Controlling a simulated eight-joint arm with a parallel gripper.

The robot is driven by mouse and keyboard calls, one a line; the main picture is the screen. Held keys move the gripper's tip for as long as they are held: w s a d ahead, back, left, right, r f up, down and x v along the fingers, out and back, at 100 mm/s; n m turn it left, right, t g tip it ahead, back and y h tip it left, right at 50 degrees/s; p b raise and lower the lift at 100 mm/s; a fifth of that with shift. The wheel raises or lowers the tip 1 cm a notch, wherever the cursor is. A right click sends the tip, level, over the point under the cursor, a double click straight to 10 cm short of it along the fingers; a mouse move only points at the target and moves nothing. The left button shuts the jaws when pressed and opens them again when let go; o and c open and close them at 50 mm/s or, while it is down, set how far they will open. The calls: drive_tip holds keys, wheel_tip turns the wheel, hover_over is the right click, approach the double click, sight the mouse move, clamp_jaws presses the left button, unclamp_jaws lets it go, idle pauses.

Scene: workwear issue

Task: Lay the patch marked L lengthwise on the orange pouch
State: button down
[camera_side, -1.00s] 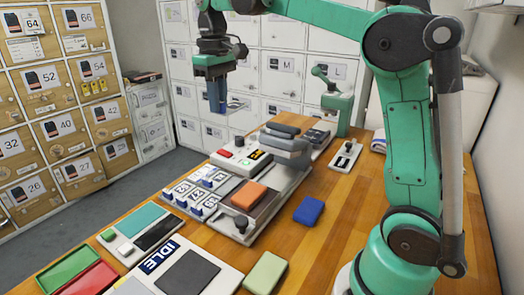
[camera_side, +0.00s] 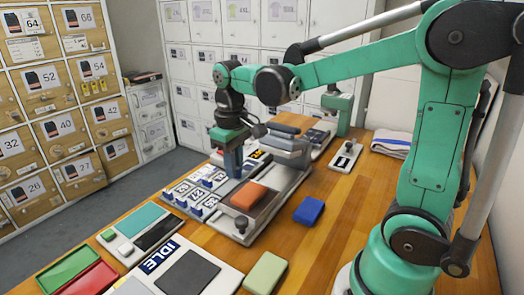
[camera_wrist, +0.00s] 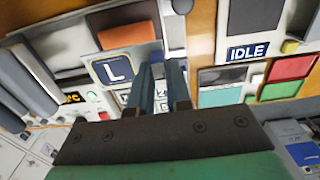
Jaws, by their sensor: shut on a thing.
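The orange pouch (camera_side: 249,196) lies on the dark plate of a press, and it also shows in the wrist view (camera_wrist: 127,35). The patch marked L (camera_wrist: 115,68) is dark blue with a white letter and a pale border. My gripper (camera_side: 236,173) is shut on the patch at its edge; the fingers (camera_wrist: 162,78) stand beside the L in the wrist view. The patch is apart from the pouch in the wrist view, over the strip beside the press plate. In the side view the patch is not clearly visible, and its height cannot be told.
The press (camera_side: 290,150) has its grey upper part behind the pouch. A rack of numbered patches (camera_side: 192,193) lies left of it. A blue pouch (camera_side: 309,210) and a green pouch (camera_side: 264,272) lie on the wooden table. An IDLE panel (camera_side: 200,262) stands in front.

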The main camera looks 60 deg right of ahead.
drive_tip(key=shift+f, duration=3.3)
drive_tip(key=shift+f, duration=0.15)
drive_tip(key=c, duration=0.8)
unclamp_jaws()
drive_tip(key=shift+c, duration=0.2)
